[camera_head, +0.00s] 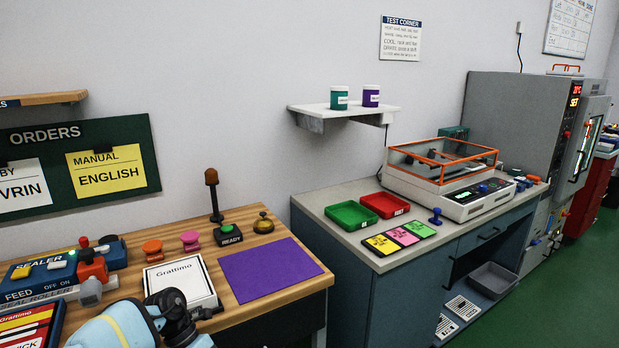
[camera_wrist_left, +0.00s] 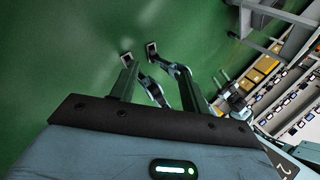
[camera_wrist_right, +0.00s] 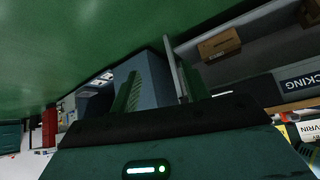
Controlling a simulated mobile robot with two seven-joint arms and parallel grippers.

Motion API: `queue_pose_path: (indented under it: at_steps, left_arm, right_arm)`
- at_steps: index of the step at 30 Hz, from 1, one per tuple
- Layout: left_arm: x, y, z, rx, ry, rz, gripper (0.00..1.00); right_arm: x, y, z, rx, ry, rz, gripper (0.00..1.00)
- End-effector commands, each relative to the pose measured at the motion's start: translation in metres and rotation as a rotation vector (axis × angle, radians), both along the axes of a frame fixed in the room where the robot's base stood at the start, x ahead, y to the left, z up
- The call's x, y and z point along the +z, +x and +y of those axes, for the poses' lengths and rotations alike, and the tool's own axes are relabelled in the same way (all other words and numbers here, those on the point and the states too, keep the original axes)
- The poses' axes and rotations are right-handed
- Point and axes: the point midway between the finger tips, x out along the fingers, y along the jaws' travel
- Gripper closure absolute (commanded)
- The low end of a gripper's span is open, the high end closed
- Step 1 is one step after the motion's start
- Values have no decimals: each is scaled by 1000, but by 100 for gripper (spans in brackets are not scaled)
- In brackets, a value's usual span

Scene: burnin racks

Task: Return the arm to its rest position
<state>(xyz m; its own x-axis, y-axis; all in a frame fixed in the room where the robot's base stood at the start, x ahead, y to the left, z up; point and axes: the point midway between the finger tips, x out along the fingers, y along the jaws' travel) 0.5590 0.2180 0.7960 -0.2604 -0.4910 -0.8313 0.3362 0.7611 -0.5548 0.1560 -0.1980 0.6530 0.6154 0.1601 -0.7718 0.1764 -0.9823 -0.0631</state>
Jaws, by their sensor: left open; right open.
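My left gripper (camera_wrist_left: 157,80) shows in the left wrist view with its two fingers apart and nothing held between them, over green floor. My right gripper (camera_wrist_right: 158,82) shows in the right wrist view, also open and empty, with green floor and a blue-grey cabinet side beyond it. Neither gripper's fingers show in the head view. A pale blue and dark part of my own arm is at the bottom left of the head view, in front of the wooden bench (camera_head: 290,292). It partly hides the white Grattimo box (camera_head: 181,276).
The bench holds a purple mat (camera_head: 268,271), a green READY button (camera_head: 229,233), a bell (camera_head: 263,223) and a sealer (camera_head: 60,272). A grey counter (camera_head: 335,206) to the right carries a green tray (camera_head: 351,216), a red tray (camera_head: 385,205) and an orange-framed tester (camera_head: 442,187).

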Motion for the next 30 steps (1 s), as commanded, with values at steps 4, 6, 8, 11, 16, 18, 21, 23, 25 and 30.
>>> queue_pose_path:
  at_steps: [4,6,8,11,16,18,21,23,25,30]
  left_arm:
    - [-28,-39,-86,99,-271,23,54]
    - [-32,-55,-120,168,-391,44,54]
    - [-33,-68,-145,240,-488,66,54]
    - [-29,-87,-179,377,-641,115,54]
    - [-17,-111,-211,662,-861,224,54]
    - [-12,-119,-215,794,-934,278,54]
    - [-9,-128,-213,995,-1020,361,54]
    - [-9,-135,-207,1120,-1060,414,54]
    - [-11,-142,-196,1271,-1097,478,54]
    - [-26,-169,-159,1648,-1136,643,54]
  right_arm:
    - [5,1,0,0,-1,-5,54]
    - [6,1,-1,0,-2,-6,54]
    - [8,1,-1,0,-2,-6,54]
    - [10,1,-1,1,-2,-8,54]
    - [15,3,-2,4,-7,-17,54]
    - [18,6,-3,5,-7,-23,54]
    - [22,9,-4,6,-9,-32,54]
    - [24,11,-4,6,-8,-38,54]
    - [27,13,-4,7,-9,-45,54]
    - [33,19,-4,6,-9,-61,54]
